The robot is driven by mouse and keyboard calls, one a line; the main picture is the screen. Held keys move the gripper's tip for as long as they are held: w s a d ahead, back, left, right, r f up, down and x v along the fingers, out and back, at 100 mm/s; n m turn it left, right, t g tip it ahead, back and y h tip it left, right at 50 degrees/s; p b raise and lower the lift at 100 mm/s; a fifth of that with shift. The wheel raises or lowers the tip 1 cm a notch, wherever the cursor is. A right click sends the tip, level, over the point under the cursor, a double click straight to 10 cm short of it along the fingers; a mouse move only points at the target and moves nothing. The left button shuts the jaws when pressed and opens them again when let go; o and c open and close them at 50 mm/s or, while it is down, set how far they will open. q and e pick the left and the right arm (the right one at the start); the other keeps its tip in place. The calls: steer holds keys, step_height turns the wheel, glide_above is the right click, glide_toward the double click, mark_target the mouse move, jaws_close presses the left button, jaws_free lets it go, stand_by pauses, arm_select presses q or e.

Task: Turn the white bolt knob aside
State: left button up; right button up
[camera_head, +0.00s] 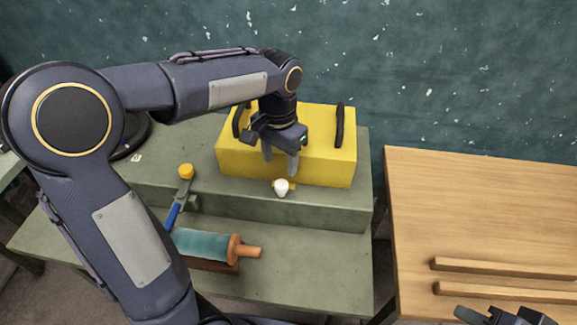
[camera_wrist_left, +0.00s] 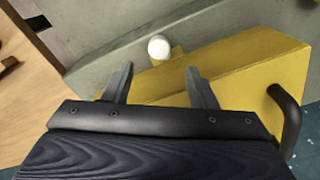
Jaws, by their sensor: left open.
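The white bolt knob (camera_head: 281,187) sits at the lower front of a yellow box (camera_head: 318,166), close to the green-grey surface. In the left wrist view the white knob (camera_wrist_left: 159,47) shows beyond the fingertips, on a short yellow part at the edge of the yellow box (camera_wrist_left: 239,65). My left gripper (camera_head: 280,168) is above the front of the box, pointing down, open and empty. Its two fingers also show apart in the left wrist view (camera_wrist_left: 160,80), with the knob ahead of the gap between them, not touched. Part of my right gripper (camera_head: 505,317) shows at the bottom right edge.
The box has black handles (camera_head: 339,125) on top. A hammer-like tool with a yellow head (camera_head: 186,171) and a teal roller (camera_head: 200,243) with an orange handle lie to the left and front. A wooden table (camera_head: 480,210) with two wooden bars stands at right, across a gap.

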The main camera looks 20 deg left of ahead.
mark_target(281, 183)
arm_select(q)
step_height(281, 183, down, 8)
steer(key=shift+r, duration=0.15)
stand_by(0.3)
steer(key=c, duration=1)
